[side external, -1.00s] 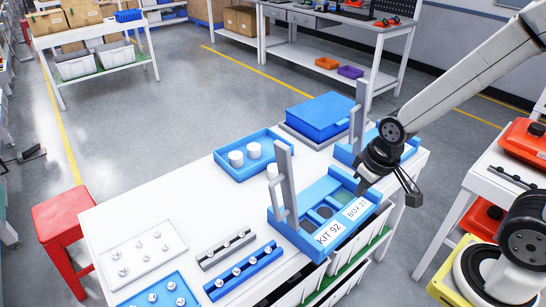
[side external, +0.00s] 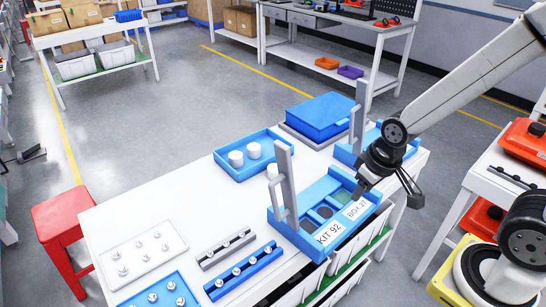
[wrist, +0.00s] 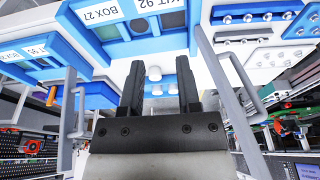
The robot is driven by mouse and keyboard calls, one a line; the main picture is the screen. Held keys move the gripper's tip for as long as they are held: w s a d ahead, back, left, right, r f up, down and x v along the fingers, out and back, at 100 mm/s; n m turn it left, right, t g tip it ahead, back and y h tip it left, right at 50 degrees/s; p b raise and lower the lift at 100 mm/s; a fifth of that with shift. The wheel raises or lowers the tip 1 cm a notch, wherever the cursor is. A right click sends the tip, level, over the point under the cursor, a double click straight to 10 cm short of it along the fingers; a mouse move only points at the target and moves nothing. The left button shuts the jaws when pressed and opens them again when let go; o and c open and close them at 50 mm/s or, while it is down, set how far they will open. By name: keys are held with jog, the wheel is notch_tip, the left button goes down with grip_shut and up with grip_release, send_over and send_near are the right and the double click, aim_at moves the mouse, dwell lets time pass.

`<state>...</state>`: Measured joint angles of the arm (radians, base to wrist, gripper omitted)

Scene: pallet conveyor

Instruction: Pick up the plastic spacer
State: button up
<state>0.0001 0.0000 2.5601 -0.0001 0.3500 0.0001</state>
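White cylindrical spacers (side external: 236,158) stand in a shallow blue tray (side external: 240,174) on the white table. In the wrist view, small white pieces (wrist: 154,73) appear between and beyond my fingers. I cannot tell which one is the plastic spacer. My gripper (side external: 415,198) is at the table's right side, beyond the KIT 92 box and well apart from the tray. In the wrist view my gripper (wrist: 160,88) has its two black fingers apart, with nothing held between them.
The blue KIT 92 box (side external: 312,243), with a grey upright handle (side external: 284,180), stands between my gripper and the tray. A blue lidded box (side external: 320,113) is behind. Bolt holders (side external: 243,271) lie at the front left. The table's left part (side external: 190,205) has clear space.

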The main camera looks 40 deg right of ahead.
jog(key=o, duration=0.7)
jog(key=shift+c, duration=0.2)
jog(key=w+a+f+m+g+y, duration=0.15)
jog(key=w+f+m+y, duration=0.3)
jog(key=w+m, duration=0.5)
jog(key=m+t+y, duration=0.3)
jog(key=m+t, duration=0.4)
jog(key=m, duration=0.8)
send_near(275, 172)
jog(key=s+a+r, duration=0.2)
jog(key=s+a, duration=0.1)
jog(key=a, duration=0.6)
jog(key=w+d+f+m+t, duration=0.1)
jog(key=d+m, duration=0.1)
jog(key=w+d+f+m+t+h, duration=0.1)
jog(key=w+d+f+m+t, duration=0.1)
jog(key=d+m, duration=0.1)
jog(key=w+d+f+m+t+h, duration=0.1)
jog(key=d+f+m, duration=0.1)
jog(key=shift+w+d+t+h, duration=0.2)
jog(key=shift+t+h, duration=0.05)
jog(key=shift+x, duration=1.35)
